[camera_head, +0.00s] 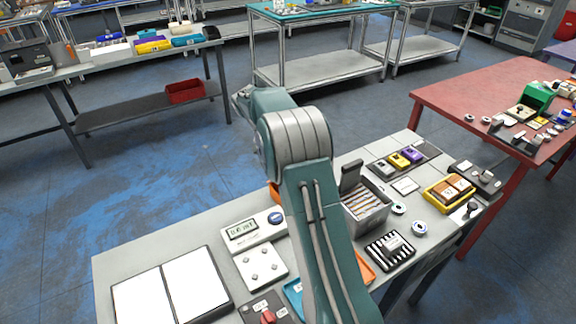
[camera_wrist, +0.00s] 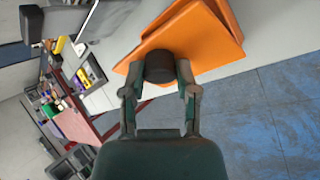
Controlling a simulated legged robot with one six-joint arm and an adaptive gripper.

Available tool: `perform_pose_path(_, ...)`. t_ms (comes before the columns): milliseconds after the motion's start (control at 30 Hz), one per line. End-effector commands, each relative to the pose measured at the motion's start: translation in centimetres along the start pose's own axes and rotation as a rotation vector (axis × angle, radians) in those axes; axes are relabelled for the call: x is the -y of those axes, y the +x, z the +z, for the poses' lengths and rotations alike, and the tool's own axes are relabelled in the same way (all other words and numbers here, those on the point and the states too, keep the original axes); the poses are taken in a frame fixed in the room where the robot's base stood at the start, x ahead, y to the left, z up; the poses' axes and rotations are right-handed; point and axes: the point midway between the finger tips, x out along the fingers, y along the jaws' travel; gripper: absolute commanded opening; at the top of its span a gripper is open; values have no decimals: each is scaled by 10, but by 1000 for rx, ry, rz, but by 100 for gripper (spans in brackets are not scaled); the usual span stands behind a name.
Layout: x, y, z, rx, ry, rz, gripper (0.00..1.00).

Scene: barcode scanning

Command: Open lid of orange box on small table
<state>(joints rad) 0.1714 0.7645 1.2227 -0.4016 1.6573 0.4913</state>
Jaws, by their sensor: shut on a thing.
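The orange box (camera_wrist: 205,42) fills the top of the wrist view, with a second orange panel edge (camera_wrist: 226,12) behind it. I cannot tell how far the lid stands from the box body. My gripper (camera_wrist: 160,82) is closed around a dark round knob (camera_wrist: 160,66) in front of the orange surface.
The small grey table (camera_head: 120,262) carries a scale-like device (camera_head: 243,230), white panels (camera_head: 188,283), a grey open-lidded box (camera_head: 366,215) and a yellow tray (camera_head: 447,193). An orange piece (camera_head: 365,268) shows right of my arm. A red table (camera_head: 470,92) stands right; blue floor lies left.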

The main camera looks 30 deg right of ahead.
Motion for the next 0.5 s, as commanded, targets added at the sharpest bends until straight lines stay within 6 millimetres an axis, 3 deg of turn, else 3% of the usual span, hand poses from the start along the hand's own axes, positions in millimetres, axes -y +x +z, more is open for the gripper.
perform_pose_path(500, 7, -6, -9, 124, -50, 112, 0)
